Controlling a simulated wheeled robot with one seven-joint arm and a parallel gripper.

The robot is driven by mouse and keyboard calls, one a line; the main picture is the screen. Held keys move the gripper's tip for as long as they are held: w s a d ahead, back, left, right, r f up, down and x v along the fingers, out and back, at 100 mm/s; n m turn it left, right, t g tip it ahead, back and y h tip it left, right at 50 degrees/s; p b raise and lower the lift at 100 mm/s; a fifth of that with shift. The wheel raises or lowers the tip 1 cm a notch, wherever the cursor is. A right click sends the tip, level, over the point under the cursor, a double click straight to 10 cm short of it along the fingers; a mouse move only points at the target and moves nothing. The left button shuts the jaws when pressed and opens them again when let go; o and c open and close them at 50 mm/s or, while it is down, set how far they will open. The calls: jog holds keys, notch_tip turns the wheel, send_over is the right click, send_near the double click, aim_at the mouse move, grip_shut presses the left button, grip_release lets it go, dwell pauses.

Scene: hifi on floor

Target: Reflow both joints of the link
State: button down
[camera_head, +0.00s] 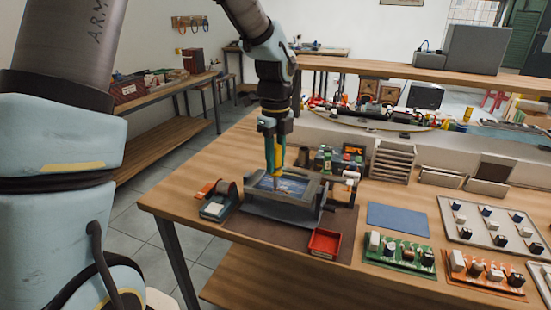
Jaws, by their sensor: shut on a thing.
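My gripper (273,125) points down over the workbench, shut on a yellow and teal pen-like tool (275,152) that looks like a soldering iron. The tool is about upright, with its tip low over a blue board (290,187). I cannot tell whether the tip touches the board. The board sits in a dark grey holder (284,212) on a brown mat. The link and its joints are too small to make out, and the tool covers part of the board.
A grey and orange device (217,205) stands left of the holder; a red tray (325,243) lies in front right. A blue pad (398,218), green board (398,253), orange board (485,272) and grey parts tray (462,230) lie to the right. Small bottles stand behind.

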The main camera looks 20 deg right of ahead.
aim_at(276, 146)
jog(key=shift+f, duration=0.4)
dwell(0.7)
jog(key=shift+f, duration=0.2)
dwell(3.1)
notch_tip(276, 146, up, 5)
jog(key=p, duration=0.4)
jog(key=shift+p, duration=0.35)
jog(key=shift+f, duration=0.1)
